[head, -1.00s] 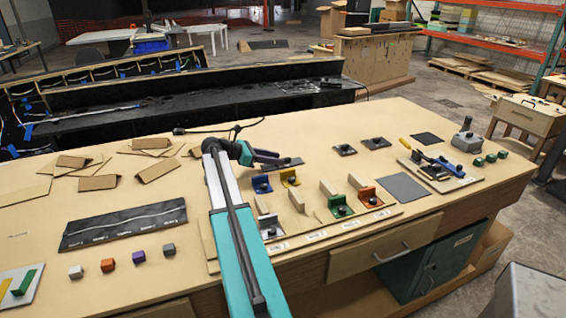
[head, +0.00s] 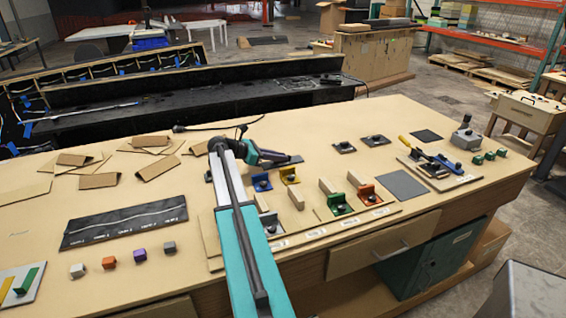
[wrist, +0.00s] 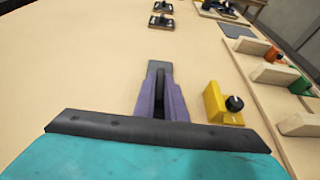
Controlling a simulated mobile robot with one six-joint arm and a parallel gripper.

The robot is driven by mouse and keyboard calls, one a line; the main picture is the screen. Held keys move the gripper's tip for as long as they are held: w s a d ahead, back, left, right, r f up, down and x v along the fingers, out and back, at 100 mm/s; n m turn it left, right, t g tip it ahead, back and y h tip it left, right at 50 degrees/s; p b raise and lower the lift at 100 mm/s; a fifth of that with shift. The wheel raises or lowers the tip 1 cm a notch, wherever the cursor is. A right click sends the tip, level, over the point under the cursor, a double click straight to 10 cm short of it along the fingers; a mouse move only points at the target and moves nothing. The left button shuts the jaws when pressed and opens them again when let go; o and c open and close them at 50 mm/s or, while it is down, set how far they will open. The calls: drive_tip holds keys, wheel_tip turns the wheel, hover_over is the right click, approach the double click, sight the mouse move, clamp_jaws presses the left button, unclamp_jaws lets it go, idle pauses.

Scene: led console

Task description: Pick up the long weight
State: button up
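My gripper (head: 268,155), with purple fingers, is low over the table behind the colored blocks in the head view. In the wrist view its fingers (wrist: 160,90) point forward, with a narrow dark strip visible between them. Whether the fingers touch or grip anything is unclear.
A yellow block with a black knob (wrist: 224,104) is close right of the fingers. Blue (head: 262,181), green (head: 338,203) and orange (head: 365,194) knobbed blocks stand nearby. Cardboard pieces (head: 158,168) lie left. Bare tabletop lies beyond the gripper.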

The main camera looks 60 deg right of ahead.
drive_tip(key=shift+r, duration=0.25)
clamp_jaws()
wheel_tip(320, 180, up, 18)
drive_tip(key=b, duration=0.4)
drive_tip(key=shift+f, duration=0.2)
